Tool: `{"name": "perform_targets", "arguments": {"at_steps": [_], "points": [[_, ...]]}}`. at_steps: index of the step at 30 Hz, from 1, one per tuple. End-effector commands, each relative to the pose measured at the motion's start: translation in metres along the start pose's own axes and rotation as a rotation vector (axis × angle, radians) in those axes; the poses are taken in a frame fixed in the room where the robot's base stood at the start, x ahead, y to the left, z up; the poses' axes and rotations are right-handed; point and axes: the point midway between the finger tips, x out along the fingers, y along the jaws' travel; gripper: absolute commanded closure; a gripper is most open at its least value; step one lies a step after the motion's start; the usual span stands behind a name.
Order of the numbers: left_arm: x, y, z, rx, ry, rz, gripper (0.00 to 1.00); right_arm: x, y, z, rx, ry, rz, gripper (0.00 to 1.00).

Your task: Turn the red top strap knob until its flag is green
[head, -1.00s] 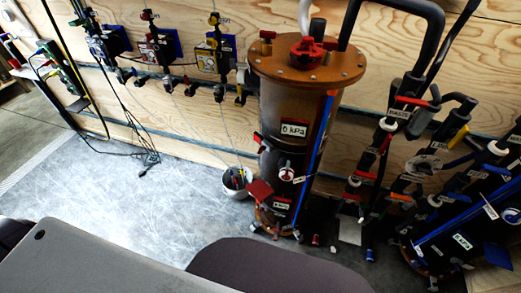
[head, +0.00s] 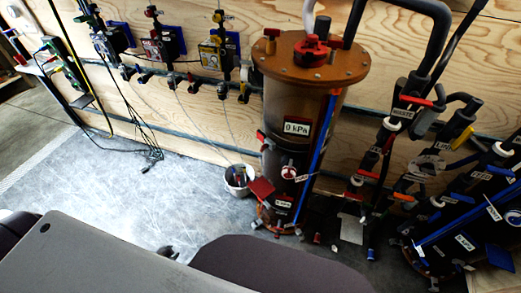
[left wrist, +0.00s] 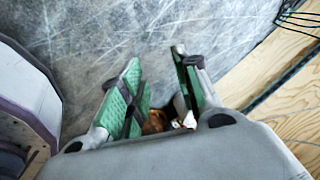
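A tall dark filter cylinder (head: 289,105) with a brown flanged lid (head: 311,60) stands against the plywood wall. A red knob (head: 308,47) sits on its lid. A round red-and-white knob (head: 289,172) and a red handle (head: 262,137) show on its side; I cannot tell which is the top strap knob, and no green flag is clear to me. My left gripper (head: 170,253) barely shows above my grey body, well left of the filter. In the left wrist view it (left wrist: 156,58) is open, green-padded fingers apart over bare floor. My right gripper is not in view.
A white bucket (head: 238,181) stands on the floor left of the filter. Pipes with valves (head: 405,115) and a second blue-striped filter (head: 465,225) crowd the right. Several wall-mounted units (head: 165,42) and cables hang left.

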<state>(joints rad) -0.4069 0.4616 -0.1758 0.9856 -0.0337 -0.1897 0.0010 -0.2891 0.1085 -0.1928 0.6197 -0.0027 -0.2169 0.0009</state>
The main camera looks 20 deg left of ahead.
Motion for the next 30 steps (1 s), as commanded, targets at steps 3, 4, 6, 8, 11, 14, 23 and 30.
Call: {"name": "perform_targets", "arguments": {"at_steps": [3,4,6,8,11,14,23,30], "points": [[-0.009,-0.027,-0.045,0.036,0.094,-0.028,0.68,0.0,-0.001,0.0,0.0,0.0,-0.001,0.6],[-0.012,-0.033,-0.057,0.044,0.118,-0.034,0.68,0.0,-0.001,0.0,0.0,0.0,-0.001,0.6],[-0.019,-0.045,-0.085,0.062,0.178,-0.047,0.68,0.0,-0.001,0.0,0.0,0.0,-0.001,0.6],[-0.027,-0.055,-0.109,0.078,0.228,-0.057,0.68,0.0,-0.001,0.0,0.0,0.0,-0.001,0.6],[-0.043,-0.067,-0.151,0.101,0.318,-0.07,0.68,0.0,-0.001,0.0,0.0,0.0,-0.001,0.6],[-0.062,-0.075,-0.193,0.121,0.411,-0.079,0.68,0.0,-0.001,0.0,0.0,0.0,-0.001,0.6],[-0.14,-0.082,-0.317,0.167,0.712,-0.082,0.68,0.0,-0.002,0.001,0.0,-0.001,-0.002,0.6],[-0.221,-0.066,-0.402,0.173,0.964,-0.049,0.68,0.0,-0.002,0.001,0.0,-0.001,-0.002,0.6]]}}
